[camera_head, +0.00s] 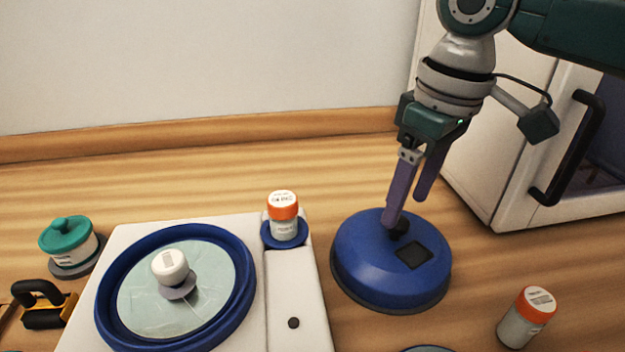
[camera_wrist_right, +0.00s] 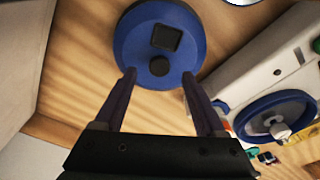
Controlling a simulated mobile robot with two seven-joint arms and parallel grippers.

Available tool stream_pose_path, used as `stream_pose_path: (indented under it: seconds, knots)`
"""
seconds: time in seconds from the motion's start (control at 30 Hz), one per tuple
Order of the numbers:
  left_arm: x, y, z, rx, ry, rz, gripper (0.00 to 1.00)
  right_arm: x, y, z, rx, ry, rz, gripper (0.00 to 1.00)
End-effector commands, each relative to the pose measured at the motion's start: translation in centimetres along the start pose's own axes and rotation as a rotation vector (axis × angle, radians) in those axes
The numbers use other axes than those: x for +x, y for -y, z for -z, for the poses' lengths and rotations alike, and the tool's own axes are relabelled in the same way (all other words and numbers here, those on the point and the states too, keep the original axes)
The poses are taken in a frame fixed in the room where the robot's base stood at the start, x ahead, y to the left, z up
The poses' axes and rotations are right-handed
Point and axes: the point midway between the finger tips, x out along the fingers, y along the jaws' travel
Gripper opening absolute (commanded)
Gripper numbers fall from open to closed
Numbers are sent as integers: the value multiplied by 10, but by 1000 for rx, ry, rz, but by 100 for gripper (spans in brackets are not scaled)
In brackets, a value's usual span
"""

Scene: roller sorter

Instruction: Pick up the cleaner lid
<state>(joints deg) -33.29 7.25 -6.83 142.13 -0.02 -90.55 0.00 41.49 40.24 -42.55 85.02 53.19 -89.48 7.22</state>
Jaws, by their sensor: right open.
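The cleaner lid, which I take to be the round blue domed piece (camera_head: 362,262), lies on the wooden surface right of the white machine. It has a small black knob and a dark square patch on top. It also shows at the top of the right wrist view (camera_wrist_right: 133,43). My right gripper (camera_head: 407,209) is open and points down over the lid's far part, close to the knob. In the right wrist view its fingertips (camera_wrist_right: 160,77) appear to either side of the knob, with nothing held. Contact with the lid cannot be told. My left gripper is out of view.
The white machine (camera_head: 298,340) carries a blue-rimmed round tray (camera_head: 108,325) with a white bottle and an orange-capped jar (camera_head: 284,216). Another orange-capped jar (camera_head: 525,318) stands front right. A teal-lidded jar (camera_head: 68,242) stands left. A white cabinet (camera_head: 475,190) with a black handle is behind right.

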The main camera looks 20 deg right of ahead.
Motion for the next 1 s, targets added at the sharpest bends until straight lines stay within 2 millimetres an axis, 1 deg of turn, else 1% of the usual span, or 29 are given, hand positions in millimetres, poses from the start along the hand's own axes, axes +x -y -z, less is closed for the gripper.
stream_pose_path:
  seconds: [0.03, 0.1, 0.2, 0.3, 0.47, 0.57, 1.0]
  knots:
    - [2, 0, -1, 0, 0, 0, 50, 11, 0, 0, 0, 4, 2, 72]
    - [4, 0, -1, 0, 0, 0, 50, 22, 0, 1, 1, 3, 0, 72]
    - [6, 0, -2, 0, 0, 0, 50, 33, 0, 1, 0, 3, -1, 72]
    - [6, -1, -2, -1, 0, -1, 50, 37, 0, 1, -2, 0, -1, 72]
    - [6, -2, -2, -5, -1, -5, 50, 37, 0, 1, -2, 0, -1, 72]
    - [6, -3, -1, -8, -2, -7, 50, 36, 0, 1, -2, 0, -1, 64]
    - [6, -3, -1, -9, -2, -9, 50, 36, 0, 1, -2, 0, -2, 14]
